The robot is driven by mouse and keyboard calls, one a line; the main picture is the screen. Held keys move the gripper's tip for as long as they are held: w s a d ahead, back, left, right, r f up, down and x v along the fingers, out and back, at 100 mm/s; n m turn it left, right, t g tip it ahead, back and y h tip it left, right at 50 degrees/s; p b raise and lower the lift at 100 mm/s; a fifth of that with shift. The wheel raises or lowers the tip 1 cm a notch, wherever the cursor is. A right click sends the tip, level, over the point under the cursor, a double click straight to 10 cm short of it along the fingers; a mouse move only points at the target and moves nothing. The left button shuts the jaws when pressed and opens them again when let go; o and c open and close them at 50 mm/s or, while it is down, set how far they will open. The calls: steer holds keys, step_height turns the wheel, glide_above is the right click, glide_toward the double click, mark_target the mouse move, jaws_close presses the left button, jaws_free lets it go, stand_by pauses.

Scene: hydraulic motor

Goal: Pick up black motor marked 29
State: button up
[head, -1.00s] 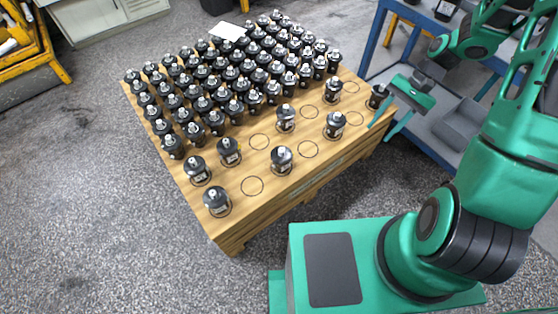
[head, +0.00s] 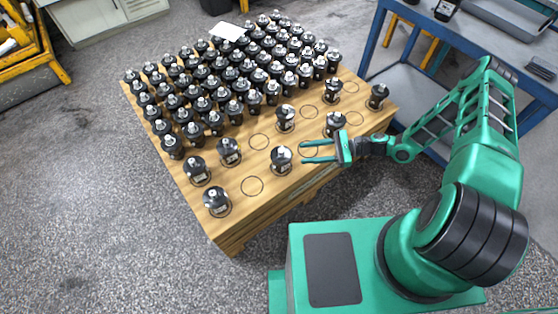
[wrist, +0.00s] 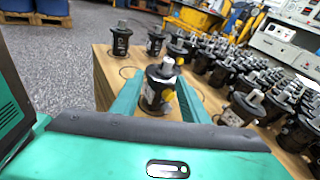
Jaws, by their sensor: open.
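Many black motors with silver shafts stand upright on a wooden pallet table (head: 262,212). The number 29 cannot be read on any of them. My gripper (head: 303,152) is open and level, its fingers pointing left at a black motor (head: 281,160) near the table's front edge. In the wrist view that black motor (wrist: 161,86) stands between and just beyond the two fingertips, with a pale label and a yellow spot on its side. Nothing is held. The fingers do not visibly touch the motor.
Neighbouring motors stand close by, one (head: 335,124) behind the gripper and another (head: 229,151) to the left. Empty drawn circles (head: 252,186) mark free spots. A blue-framed grey shelf cart (head: 410,75) stands at the right.

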mark_target(272, 154)
steer(key=a+m+t, duration=0.1)
steer(key=a, duration=0.3)
steer(key=w+a+f+m+t+y, duration=0.1)
steer(key=a, duration=0.4)
steer(key=w+a+m, duration=0.1)
steer(key=a, duration=0.4)
steer(key=shift+w+f+t+y, duration=0.15)
steer(key=shift+f+t+y, duration=0.15)
steer(key=shift+t, duration=0.1)
jaws_close()
stand_by(1.0)
steer(key=shift+r, duration=0.15)
